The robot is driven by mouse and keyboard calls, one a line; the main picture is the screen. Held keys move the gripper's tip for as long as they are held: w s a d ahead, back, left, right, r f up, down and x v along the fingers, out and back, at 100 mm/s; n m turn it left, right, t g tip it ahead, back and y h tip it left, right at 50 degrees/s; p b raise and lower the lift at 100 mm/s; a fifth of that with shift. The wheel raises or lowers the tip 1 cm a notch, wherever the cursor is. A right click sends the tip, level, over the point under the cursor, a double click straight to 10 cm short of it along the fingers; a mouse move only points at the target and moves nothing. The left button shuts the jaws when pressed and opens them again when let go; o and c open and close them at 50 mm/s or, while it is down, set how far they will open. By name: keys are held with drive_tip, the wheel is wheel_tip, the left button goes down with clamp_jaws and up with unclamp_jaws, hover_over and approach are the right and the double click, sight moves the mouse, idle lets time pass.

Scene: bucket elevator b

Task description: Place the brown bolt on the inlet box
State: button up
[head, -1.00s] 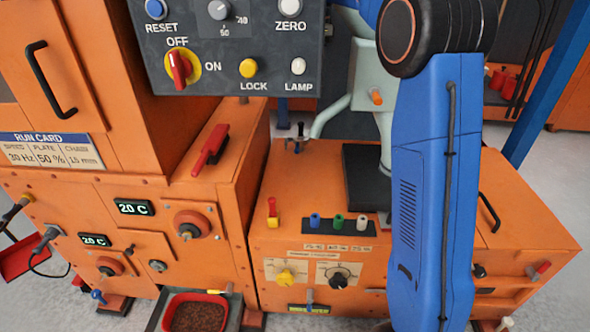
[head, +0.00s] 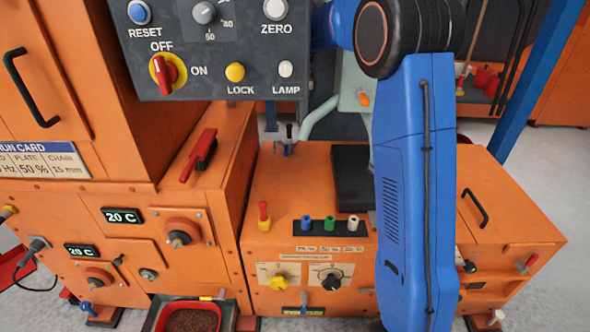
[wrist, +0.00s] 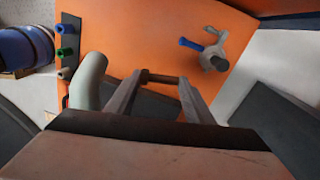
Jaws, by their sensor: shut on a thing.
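In the wrist view my gripper (wrist: 160,78) is shut on the brown bolt (wrist: 161,77), which spans crosswise between the two fingertips. Below it lies an orange box top (wrist: 225,85). It looks like the orange box (head: 300,190) in the middle of the head view, but no label names it as the inlet box. The bolt appears apart from this surface; its height is hard to judge. In the head view I cannot make out my fingertips or the bolt; the hanging control panel and my blue arm cover much of that area.
A pale green pipe (wrist: 90,80) stands left of my fingers. A clamp with a blue tip (wrist: 212,55) stands to the right. Blue, green and white sockets (head: 329,223) line the box's front part. The grey control panel (head: 205,70) overhangs at upper left.

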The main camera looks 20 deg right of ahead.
wheel_tip(320, 180, down, 17)
drive_tip(key=shift+f, duration=0.1)
idle(0.5)
drive_tip(key=shift+f, duration=0.1)
drive_tip(key=o, duration=1.1)
drive_tip(key=r, duration=0.8)
drive_tip(key=w+r, duration=0.1)
drive_tip(key=r, duration=0.3)
drive_tip(key=shift+d+r, duration=0.1)
